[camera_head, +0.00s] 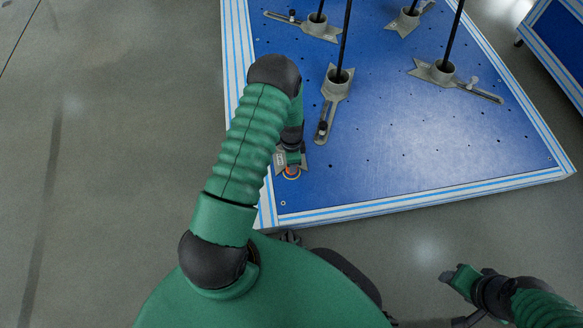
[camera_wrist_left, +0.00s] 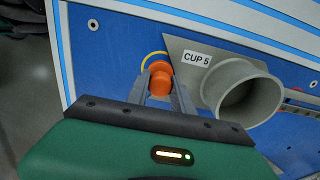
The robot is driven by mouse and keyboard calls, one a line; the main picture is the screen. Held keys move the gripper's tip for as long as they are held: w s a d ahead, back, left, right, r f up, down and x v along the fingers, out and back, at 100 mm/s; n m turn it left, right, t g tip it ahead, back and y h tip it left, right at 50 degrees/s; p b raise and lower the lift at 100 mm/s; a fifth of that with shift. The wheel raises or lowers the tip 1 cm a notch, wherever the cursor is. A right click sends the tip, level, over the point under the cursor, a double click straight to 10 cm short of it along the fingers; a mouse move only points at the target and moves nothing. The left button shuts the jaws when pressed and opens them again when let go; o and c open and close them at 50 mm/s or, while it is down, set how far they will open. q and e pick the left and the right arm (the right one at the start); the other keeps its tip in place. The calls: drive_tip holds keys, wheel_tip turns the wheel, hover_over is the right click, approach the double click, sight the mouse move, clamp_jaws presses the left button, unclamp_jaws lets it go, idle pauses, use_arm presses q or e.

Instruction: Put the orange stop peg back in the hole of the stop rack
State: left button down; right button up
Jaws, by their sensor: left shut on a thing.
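The orange stop peg (camera_wrist_left: 160,79) is between the two fingers of my left gripper (camera_wrist_left: 161,92), which is shut on it. In the left wrist view its round head faces the camera, with a yellow ring (camera_wrist_left: 147,59) on the blue platform just behind it. I cannot tell whether its lower end is in the platform or above it. In the head view my left gripper (camera_head: 292,162) points down at the platform's near left corner, with orange (camera_head: 291,171) showing below it. My right gripper (camera_head: 455,281) is at the lower right, away from the platform. I cannot identify a stop rack.
A grey cup (camera_wrist_left: 243,93) on a plate labelled CUP 5 stands close to the right of my left gripper. Several more cups with black rods stand on the blue platform (camera_head: 420,150). Its front right part is clear. Another blue platform (camera_head: 562,45) is at the right.

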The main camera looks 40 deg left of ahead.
use_arm(q)
drive_tip(key=shift+r+p, duration=1.35)
drive_tip(key=shift+r, duration=0.2)
wheel_tip(320, 180, up, 4)
drive_tip(key=p, duration=0.4)
drive_tip(key=shift+r, duration=0.1)
